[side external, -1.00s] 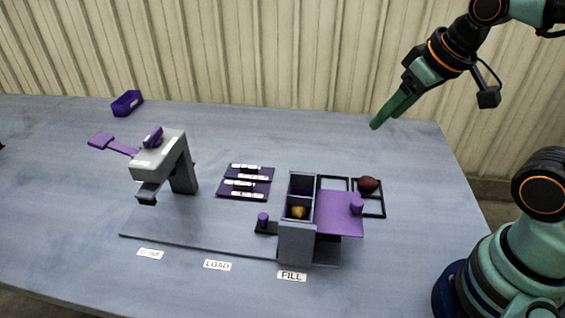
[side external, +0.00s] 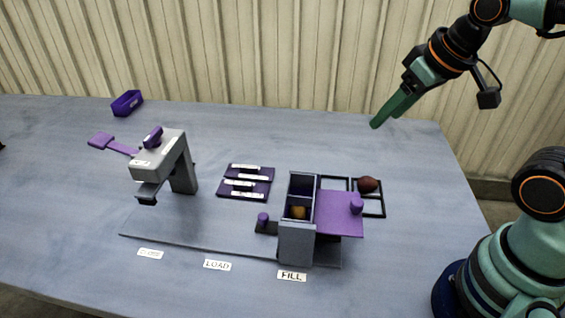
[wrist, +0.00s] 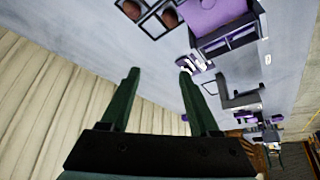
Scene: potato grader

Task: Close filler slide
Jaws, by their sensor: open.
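The filler (side external: 297,243) is a grey box standing at the FILL label, with its top open and a yellowish potato (side external: 299,212) inside. The filler slide is a flat purple plate (side external: 335,212) with a round purple knob (side external: 356,204). It sticks out to the right of the box, clear of the opening. In the wrist view the slide (wrist: 212,12) shows at the top. My gripper (side external: 376,125) is up at the back right, well away from the slide. In the wrist view its two dark green fingers (wrist: 160,75) are apart with nothing between them.
A black frame (side external: 383,207) holds a dark red potato (side external: 368,185) behind the slide. A small purple knob (side external: 263,218) stands left of the filler. The table's right side is clear.

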